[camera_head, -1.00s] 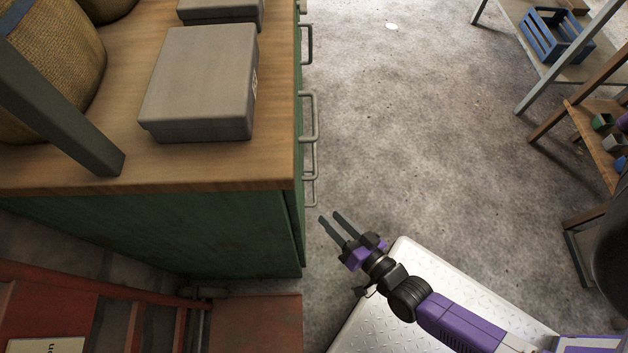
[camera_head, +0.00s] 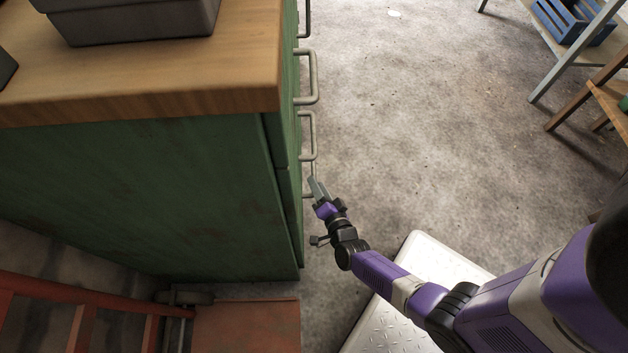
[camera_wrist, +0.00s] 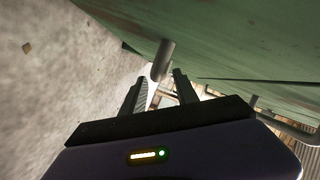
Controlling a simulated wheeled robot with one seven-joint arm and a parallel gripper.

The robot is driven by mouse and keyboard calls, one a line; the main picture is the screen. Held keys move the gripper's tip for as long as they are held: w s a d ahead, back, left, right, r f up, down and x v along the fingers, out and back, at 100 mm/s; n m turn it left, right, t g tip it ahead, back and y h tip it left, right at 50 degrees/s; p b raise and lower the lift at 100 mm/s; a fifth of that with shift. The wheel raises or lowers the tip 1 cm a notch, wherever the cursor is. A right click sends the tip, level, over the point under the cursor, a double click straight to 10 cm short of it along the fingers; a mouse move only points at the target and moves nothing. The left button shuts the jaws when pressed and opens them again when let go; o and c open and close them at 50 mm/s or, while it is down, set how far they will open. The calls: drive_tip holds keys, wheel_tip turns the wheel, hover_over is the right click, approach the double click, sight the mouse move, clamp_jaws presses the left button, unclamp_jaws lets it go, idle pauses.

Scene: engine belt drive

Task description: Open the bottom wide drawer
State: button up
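The green cabinet (camera_head: 160,200) with a wooden top stands on the left in the head view. Several grey bar handles stick out from its right-hand drawer front. The lowest visible handle (camera_head: 307,195) is partly hidden by my gripper (camera_head: 316,182), which is low beside the drawer front. In the wrist view my gripper (camera_wrist: 160,85) is open, its two dark fingers apart. A grey handle bar (camera_wrist: 163,58) shows end-on between and just beyond the fingertips, against the green drawer front (camera_wrist: 230,45). I cannot tell whether a finger touches it.
Another handle (camera_head: 310,135) sits just above. A red metal frame (camera_head: 80,295) stands at the lower left. My gripper has open concrete floor (camera_head: 430,130) to its right. Shelving (camera_head: 570,60) stands at the far right.

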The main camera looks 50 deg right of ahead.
drive_tip(key=shift+b+x, duration=0.5)
drive_tip(key=shift+x, duration=1.25)
clamp_jaws()
drive_tip(key=shift+a, duration=0.1)
